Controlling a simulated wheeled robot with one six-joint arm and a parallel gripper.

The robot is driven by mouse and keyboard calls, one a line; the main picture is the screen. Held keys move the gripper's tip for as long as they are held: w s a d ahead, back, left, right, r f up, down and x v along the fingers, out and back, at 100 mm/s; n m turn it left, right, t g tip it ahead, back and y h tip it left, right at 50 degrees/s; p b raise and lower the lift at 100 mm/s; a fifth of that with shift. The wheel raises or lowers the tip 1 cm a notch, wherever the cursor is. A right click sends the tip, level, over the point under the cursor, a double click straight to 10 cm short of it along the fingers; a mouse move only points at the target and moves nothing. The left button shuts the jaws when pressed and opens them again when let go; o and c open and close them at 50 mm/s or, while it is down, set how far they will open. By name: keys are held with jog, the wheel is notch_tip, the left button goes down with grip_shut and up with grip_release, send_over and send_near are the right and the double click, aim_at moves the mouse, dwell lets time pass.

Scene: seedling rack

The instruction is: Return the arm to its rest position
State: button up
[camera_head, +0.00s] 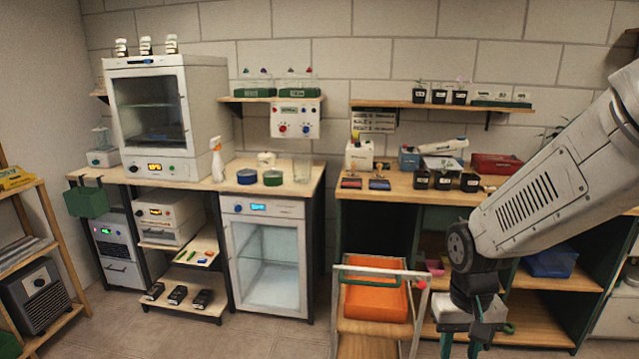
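My arm (535,190) comes in from the right edge, crosses in front of the right bench and bends downward at its wrist. My gripper (460,348) hangs at the bottom of the view, pointing down, to the right of a cart with an orange bin. Its two fingers are apart, with nothing visible between them. The lowest part of the fingers is near the picture's bottom edge. The arm hides part of the right bench and its lower shelves.
The cart (419,300) with the orange bin (375,303) stands close to the gripper's left. A glass-door cabinet (268,262) stands farther left. Floor (120,325) is clear at the lower left.

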jog(key=s+d+r+t, duration=0.1)
jog(key=s+r+t, duration=0.1)
jog(key=s+r, duration=1.4)
jog(key=shift+d+n, duration=0.2)
jog(key=shift+n, duration=0.2)
dwell(0.3)
